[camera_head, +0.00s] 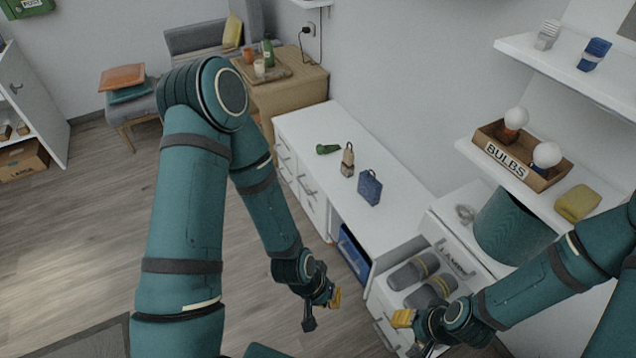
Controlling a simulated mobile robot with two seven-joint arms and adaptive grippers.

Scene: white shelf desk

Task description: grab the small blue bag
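My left gripper (322,310) is in front of and below the desk, well apart from the bag. Its dark finger and yellow-tipped finger are spread, with nothing seen between them. My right gripper (405,335) is at the bottom, by the lower drawer unit. One yellow fingertip shows, and the rest is partly hidden or cut off, so its opening is unclear.
At right are a bulbs box (500,160) on a shelf, a teal bin (510,228) and an open drawer with dark rolled items (412,270).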

